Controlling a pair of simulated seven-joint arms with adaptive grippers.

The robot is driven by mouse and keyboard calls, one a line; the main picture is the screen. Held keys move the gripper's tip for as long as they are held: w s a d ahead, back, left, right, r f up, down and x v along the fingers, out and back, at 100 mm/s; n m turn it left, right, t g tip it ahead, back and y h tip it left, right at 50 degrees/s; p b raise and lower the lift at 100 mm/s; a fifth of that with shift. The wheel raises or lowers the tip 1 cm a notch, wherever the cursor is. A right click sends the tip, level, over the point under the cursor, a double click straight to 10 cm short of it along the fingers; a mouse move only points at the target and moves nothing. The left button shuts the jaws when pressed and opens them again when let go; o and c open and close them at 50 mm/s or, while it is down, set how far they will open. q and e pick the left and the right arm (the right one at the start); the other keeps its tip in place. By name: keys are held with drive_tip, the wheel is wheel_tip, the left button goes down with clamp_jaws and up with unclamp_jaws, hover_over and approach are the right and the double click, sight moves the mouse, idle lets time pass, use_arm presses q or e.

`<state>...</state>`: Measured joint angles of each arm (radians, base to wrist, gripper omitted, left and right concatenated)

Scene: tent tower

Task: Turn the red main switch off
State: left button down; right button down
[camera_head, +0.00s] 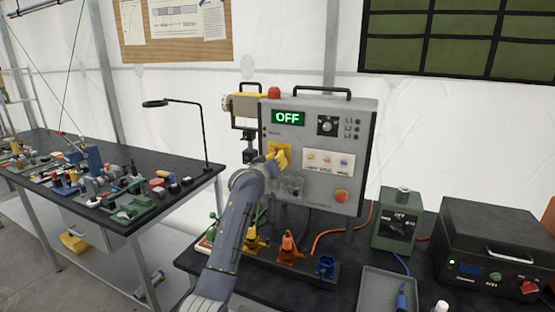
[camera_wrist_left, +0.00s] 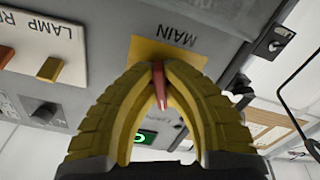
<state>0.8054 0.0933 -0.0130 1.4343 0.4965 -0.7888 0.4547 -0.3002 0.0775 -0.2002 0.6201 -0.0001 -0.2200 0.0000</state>
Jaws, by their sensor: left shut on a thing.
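The grey control box (camera_head: 360,150) stands upright on the dark bench. Its green display (camera_head: 288,118) reads OFF. The red main switch (camera_wrist_left: 159,82) sits on a yellow plate (camera_wrist_left: 165,50) marked MAIN, at the left of the box front. My left gripper (camera_head: 279,157) is at that plate, its yellow fingers closed around the switch. In the left wrist view the fingertips (camera_wrist_left: 158,68) meet at the red lever, which shows between them. The fingers hide most of the switch in the head view. My right gripper is not in view.
A red mushroom button (camera_head: 342,195) and a white switch strip (camera_head: 328,160) are on the box front. Colored plugs (camera_head: 289,246) stand below it. A green device (camera_head: 397,225), a black power unit (camera_head: 500,245) and a grey tray (camera_head: 388,292) are on the right.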

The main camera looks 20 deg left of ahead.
use_arm(q)
drive_tip(key=shift+d+r+n, duration=0.1)
drive_tip(key=shift+r+n, duration=0.1)
drive_tip(key=shift+n, duration=1.9)
drive_tip(key=c, duration=1.5)
unclamp_jaws()
drive_tip(key=shift+s+a, duration=0.25)
drive_tip(key=shift+s, duration=1.75)
drive_tip(key=shift+s+a, duration=0.25)
drive_tip(key=shift+s, duration=1.75)
drive_tip(key=shift+s+a, duration=0.25)
drive_tip(key=shift+s, duration=1.75)
drive_tip(key=shift+f, duration=0.1)
